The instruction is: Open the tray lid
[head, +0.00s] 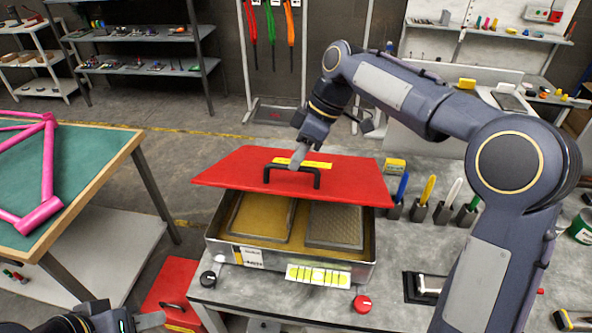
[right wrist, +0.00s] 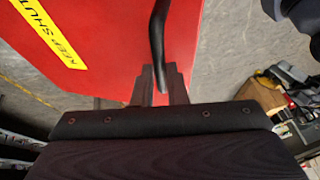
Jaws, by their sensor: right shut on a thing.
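The red tray lid (head: 235,168) is raised at an angle above the metal tray (head: 217,238), whose front is uncovered. The tray shows two compartments or panels inside, on a tan bottom. A black bar handle (head: 293,169) stands on the lid. My right gripper (head: 298,160) is shut on this handle. In the right wrist view, the fingers (right wrist: 161,85) close around the dark handle (right wrist: 157,40), beside the red lid (right wrist: 95,45) with its yellow "KEEP SHUT" label. My left gripper (head: 150,320) is partly in view at the bottom left, away from the tray; its jaw opening is unclear.
The grey bench (head: 320,300) bears knobs, a yellow label strip (head: 318,275) and several colored tools in holders (head: 430,207) right of the tray. A green table (head: 85,165) with a pink frame (head: 47,185) stands left. A red box (head: 168,290) sits below, left of the bench.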

